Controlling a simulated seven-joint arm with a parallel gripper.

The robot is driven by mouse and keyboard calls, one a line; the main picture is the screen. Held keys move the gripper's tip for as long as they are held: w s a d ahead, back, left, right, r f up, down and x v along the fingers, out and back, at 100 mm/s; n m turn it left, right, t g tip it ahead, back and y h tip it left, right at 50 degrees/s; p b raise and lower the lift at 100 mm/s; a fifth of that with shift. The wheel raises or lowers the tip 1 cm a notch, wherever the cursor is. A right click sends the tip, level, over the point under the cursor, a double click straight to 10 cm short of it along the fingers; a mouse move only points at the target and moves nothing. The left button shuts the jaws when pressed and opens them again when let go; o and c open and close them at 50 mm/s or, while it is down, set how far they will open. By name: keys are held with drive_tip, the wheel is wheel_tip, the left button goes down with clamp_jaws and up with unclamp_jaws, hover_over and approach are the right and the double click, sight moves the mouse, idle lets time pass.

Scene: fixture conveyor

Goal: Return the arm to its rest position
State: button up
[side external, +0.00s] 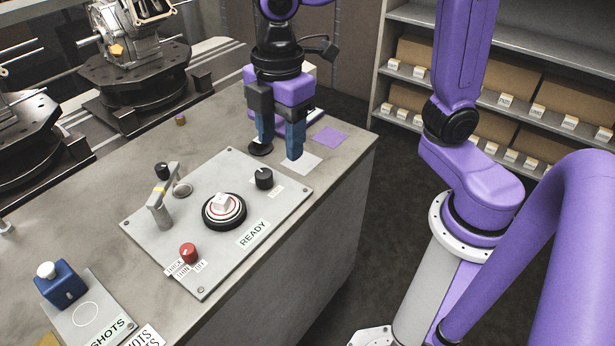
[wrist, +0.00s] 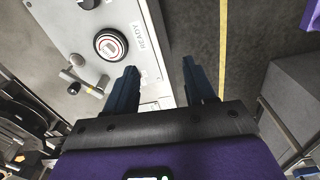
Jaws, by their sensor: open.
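My gripper (side external: 281,140) hangs at the back end of the grey bench, beyond the control panel, with its blue fingers pointing down. The fingers are apart with nothing between them. In the wrist view my gripper (wrist: 160,85) is also open and empty.
A blue box (side external: 62,285) stands front left. Machine fixtures (side external: 135,75) are behind left. Shelves (side external: 510,48) with boxes stand back right.

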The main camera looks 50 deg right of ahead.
drive_tip(key=s+d+f+m, duration=0.2)
drive_tip(key=s+d+f, duration=0.1)
drive_tip(key=s+d, duration=0.3)
drive_tip(key=s+d+f+m, duration=0.2)
drive_tip(key=s+d, duration=0.3)
drive_tip(key=s, duration=0.3)
drive_tip(key=shift+d+f, duration=0.4)
drive_tip(key=shift+f, duration=0.4)
idle(0.7)
